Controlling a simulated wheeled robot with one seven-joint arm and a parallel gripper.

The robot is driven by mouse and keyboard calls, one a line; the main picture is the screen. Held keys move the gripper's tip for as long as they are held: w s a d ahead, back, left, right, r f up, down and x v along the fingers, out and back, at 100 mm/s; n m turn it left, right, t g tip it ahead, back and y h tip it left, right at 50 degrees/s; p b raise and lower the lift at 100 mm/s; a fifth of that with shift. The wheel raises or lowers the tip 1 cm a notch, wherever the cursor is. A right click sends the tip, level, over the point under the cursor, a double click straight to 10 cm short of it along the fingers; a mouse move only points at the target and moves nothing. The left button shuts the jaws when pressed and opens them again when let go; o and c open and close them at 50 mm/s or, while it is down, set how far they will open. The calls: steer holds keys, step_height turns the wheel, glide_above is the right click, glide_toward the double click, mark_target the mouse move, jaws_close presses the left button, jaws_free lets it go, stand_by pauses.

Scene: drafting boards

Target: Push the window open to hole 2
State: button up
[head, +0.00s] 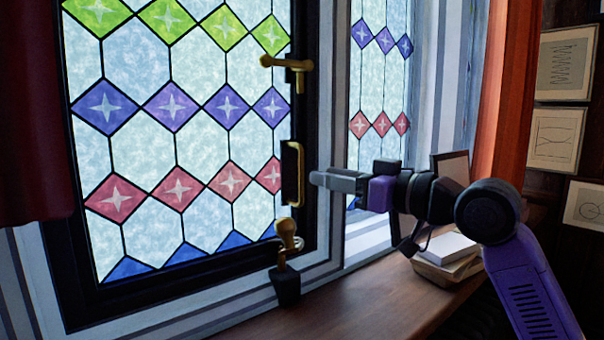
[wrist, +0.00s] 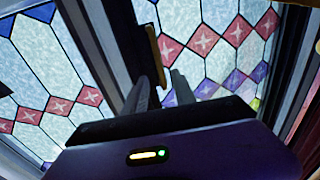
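The stained-glass window (head: 205,141) fills the left of the head view; its black frame stands nearly flush with the pale surround, and I cannot tell whether it is slightly ajar. A brass pull handle (head: 292,173) is on its right-hand upright and also shows in the wrist view (wrist: 153,45). A brass stay with a rounded knob (head: 286,234) sits below it, over a dark block (head: 286,283) at the sill. No holes can be made out. My gripper (head: 316,178) points left, just right of the handle. Its fingers look apart and empty in the wrist view (wrist: 161,80); contact is unclear.
A brass latch (head: 288,64) sticks out above the handle. A second patterned pane (head: 378,90) stands to the right. Books (head: 447,250) lie on the wooden sill (head: 350,312) below my arm. Curtains hang at left (head: 30,120) and right (head: 508,90).

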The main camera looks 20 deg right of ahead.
mark_target(303, 175)
steer(key=p+x, duration=0.1)
steer(key=x, duration=0.1)
steer(key=p+x, duration=0.1)
steer(key=x, duration=0.2)
steer(key=p+x, duration=0.1)
steer(key=x, duration=0.1)
steer(key=shift+w+a+f, duration=0.1)
steer(key=shift+w+f, duration=0.15)
steer(key=shift+f, duration=0.1)
jaws_close()
stand_by(1.2)
